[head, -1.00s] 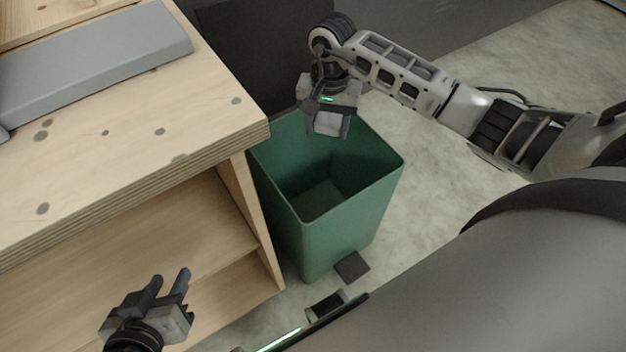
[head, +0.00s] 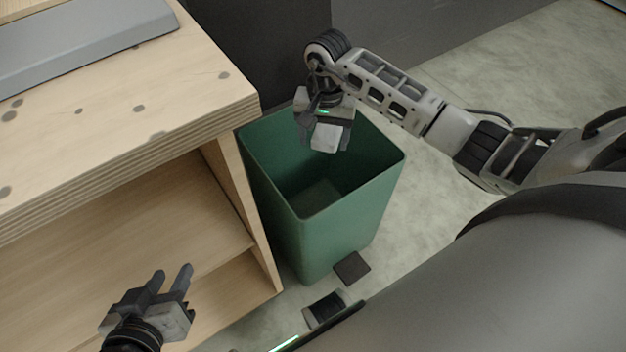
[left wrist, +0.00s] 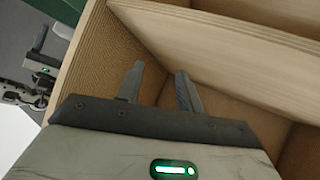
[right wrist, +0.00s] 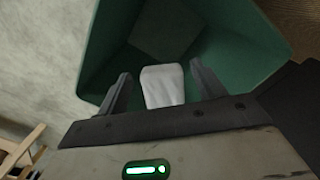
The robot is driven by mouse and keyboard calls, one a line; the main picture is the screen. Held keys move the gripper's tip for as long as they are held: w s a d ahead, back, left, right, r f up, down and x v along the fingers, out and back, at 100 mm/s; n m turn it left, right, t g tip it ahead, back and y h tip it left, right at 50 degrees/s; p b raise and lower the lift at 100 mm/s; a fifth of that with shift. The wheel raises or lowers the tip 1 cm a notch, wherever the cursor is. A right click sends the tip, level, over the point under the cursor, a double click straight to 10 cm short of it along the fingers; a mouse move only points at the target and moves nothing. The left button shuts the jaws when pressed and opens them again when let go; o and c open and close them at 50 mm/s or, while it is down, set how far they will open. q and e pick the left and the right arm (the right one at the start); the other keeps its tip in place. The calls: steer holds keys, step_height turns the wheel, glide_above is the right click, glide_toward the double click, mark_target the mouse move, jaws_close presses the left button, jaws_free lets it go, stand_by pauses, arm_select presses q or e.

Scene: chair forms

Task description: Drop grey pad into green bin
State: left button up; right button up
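The grey pad (head: 326,137), a small pale block, is at my right gripper (head: 325,140) over the green bin's mouth. In the right wrist view the pad (right wrist: 163,86) lies between the two fingers (right wrist: 160,84), with a narrow gap showing on each side, so the fingers look open around it. The green bin (head: 345,232) stands on the floor, its dark inside visible below the pad. It fills much of the right wrist view (right wrist: 237,60). My left gripper (head: 172,280) is open and empty in front of the wooden unit's shelves.
A wooden shelf unit (head: 150,135) stands left of the bin, close to its rim, with a long grey panel (head: 85,40) on top. A small dark piece (head: 352,268) lies on the floor by the bin. Open floor (head: 545,75) lies to the right.

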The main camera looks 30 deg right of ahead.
steer(key=shift+o, duration=0.4)
steer(key=shift+r, duration=0.1)
steer(key=shift+r, duration=0.35)
arm_select(q)
steer(key=p, duration=0.1)
steer(key=a+r+p, duration=0.1)
steer(key=p, duration=0.1)
steer(key=shift+s+r, duration=0.15)
steer(key=shift+s, duration=0.2)
arm_select(e)
step_height(320, 180, up, 15)
steer(key=shift+w+d, duration=0.2)
arm_select(q)
steer(key=shift+y, duration=0.4)
